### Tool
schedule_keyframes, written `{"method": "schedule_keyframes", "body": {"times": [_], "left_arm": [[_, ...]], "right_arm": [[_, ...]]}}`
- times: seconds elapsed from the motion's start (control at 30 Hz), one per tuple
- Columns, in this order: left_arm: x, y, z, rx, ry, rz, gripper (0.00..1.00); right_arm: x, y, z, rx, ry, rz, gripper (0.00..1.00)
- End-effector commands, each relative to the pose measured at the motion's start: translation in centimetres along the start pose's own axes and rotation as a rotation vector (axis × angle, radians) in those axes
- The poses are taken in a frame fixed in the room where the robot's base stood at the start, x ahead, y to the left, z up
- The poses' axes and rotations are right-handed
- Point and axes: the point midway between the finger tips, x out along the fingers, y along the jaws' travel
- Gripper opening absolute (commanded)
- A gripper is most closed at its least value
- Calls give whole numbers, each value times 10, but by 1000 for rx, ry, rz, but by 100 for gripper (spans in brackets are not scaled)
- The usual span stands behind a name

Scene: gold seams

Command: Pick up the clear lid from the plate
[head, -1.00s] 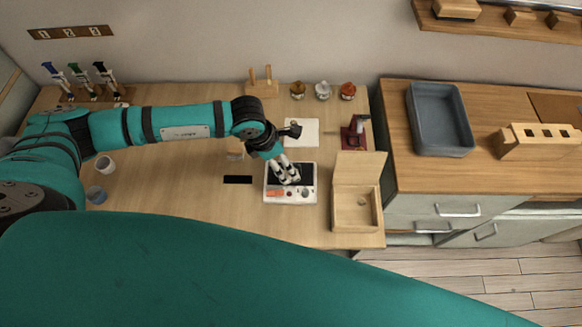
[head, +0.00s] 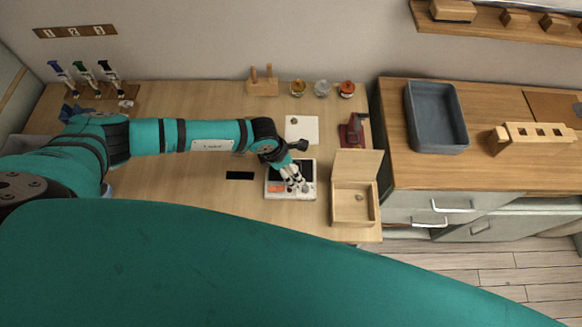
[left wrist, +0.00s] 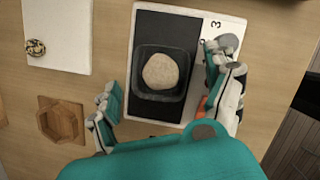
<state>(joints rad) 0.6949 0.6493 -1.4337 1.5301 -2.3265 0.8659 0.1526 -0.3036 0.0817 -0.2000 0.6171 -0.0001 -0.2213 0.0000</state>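A white device (head: 308,193) with a black plate (left wrist: 155,22) stands on the table, with a "3" on its white strip in the left wrist view. A square, see-through, dark-looking cover (left wrist: 146,93), which seems to be the clear lid, is on the plate. A round beige lump (left wrist: 160,70) shows in its middle; I cannot tell for sure whether it is under it. My left gripper (head: 293,185) is at the device. In the left wrist view its fingers (left wrist: 168,95) are spread to either side of the lid, with no visible grip. My right gripper is not in view.
An open wooden box (head: 345,217) stands right of the device. A white sheet (head: 303,123) bearing a speckled stone (left wrist: 35,47) and a dark red tool (head: 353,130) lie behind. A black strip (head: 240,175) lies left. A wooden hexagonal piece (left wrist: 72,110) is near the left finger.

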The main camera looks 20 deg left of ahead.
Motion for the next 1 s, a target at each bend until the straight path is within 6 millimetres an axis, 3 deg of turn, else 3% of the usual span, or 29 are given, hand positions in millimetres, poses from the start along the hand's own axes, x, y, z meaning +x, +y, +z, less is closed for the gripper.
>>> {"method": "schedule_keyframes", "body": {"times": [0.03,0.3,0.73,1.0], "left_arm": [[0,0,0,0,0,0,77],[0,0,0,-1,0,1,43],[-3,1,1,-1,-1,2,43],[-25,1,8,0,-4,1,43]], "right_arm": [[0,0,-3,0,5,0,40],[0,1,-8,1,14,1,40],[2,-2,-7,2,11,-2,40],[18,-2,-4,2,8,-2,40]]}}
